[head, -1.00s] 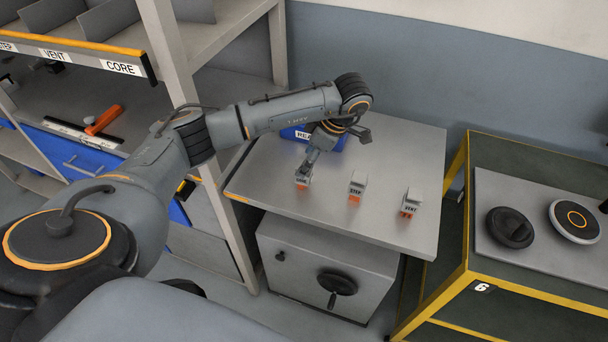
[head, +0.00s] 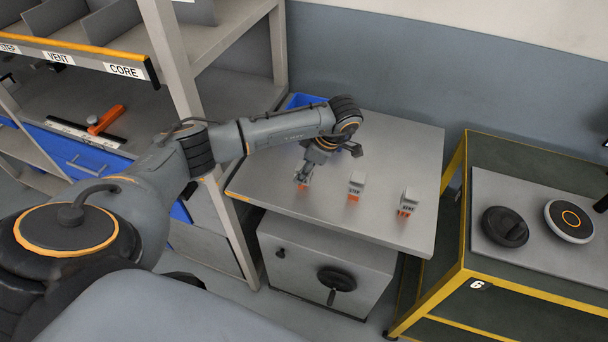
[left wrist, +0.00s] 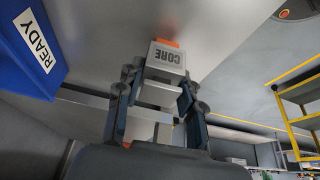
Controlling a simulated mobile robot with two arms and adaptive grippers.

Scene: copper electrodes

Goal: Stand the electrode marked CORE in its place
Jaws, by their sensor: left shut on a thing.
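The electrode marked CORE (left wrist: 167,56) is a small grey block with an orange end, held between the fingers of my left gripper (left wrist: 157,92) in the left wrist view; its lettering shows upside down there. In the head view my left gripper (head: 303,175) is over the left part of the grey table, and the fingers cover most of the electrode (head: 304,186). I cannot tell whether its orange end touches the table. A shelf slot label reading CORE (head: 124,71) is at the upper left, beside VENT and STEP labels. My right gripper is not in view.
Electrodes marked STEP (head: 356,186) and VENT (head: 408,202) stand on the grey table (head: 400,150). A blue bin (head: 302,101), labelled READY in the left wrist view (left wrist: 30,45), is behind my arm. A shelf post (head: 180,75) rises between table and labelled shelf. A yellow-framed cart (head: 462,272) stands right.

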